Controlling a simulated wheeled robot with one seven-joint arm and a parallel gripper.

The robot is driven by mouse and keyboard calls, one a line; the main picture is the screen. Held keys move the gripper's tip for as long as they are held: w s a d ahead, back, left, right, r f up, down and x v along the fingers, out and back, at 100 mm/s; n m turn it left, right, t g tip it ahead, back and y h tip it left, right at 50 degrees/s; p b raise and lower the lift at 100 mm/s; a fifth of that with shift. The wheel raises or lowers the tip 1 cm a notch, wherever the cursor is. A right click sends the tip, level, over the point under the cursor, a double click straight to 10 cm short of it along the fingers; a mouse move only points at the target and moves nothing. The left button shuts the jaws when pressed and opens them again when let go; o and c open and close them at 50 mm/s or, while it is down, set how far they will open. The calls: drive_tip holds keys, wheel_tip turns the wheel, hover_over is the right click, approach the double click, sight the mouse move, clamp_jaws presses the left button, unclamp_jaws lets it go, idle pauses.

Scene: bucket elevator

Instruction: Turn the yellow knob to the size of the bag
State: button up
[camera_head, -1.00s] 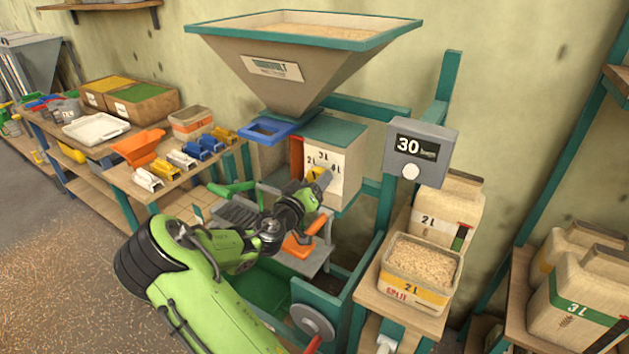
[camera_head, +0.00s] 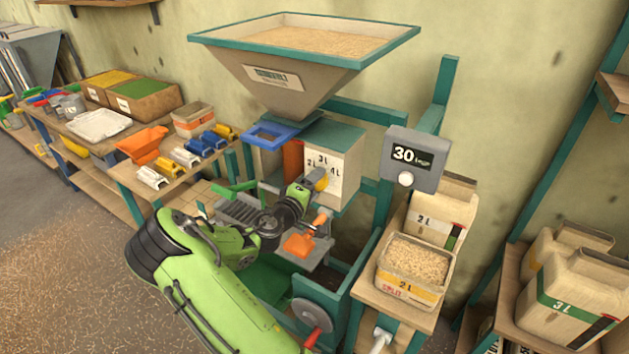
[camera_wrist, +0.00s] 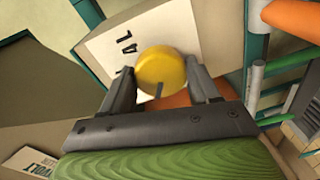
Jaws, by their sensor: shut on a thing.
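The yellow knob (camera_wrist: 161,68) sits on a pale dial panel (camera_head: 346,180) on the side of the teal-topped box under the hopper. In the wrist view it is between the two fingers of my gripper (camera_wrist: 163,80), which is shut on it. A dark mark on its face points towards the bottom of that view. In the head view the knob (camera_head: 320,179) is partly hidden by my gripper (camera_head: 314,186); the labels 2L, 3L and 4L show above it. A bag marked 2 L (camera_head: 434,228) stands on the stand at right.
A hopper of grain (camera_head: 300,75) is above the box. A grey display (camera_head: 412,158) reading 30 is to the right. A 3L bag (camera_head: 562,305) stands at far right; an orange scoop (camera_head: 300,243) lies below.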

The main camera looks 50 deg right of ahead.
drive_tip(key=shift+n, duration=0.3)
drive_tip(key=o, duration=1.1)
drive_tip(key=shift+c, duration=0.2)
drive_tip(key=s+a+r, duration=0.1)
drive_tip(key=s+a, duration=0.1)
drive_tip(key=a, duration=1.3)
drive_tip(key=shift+a, duration=0.3)
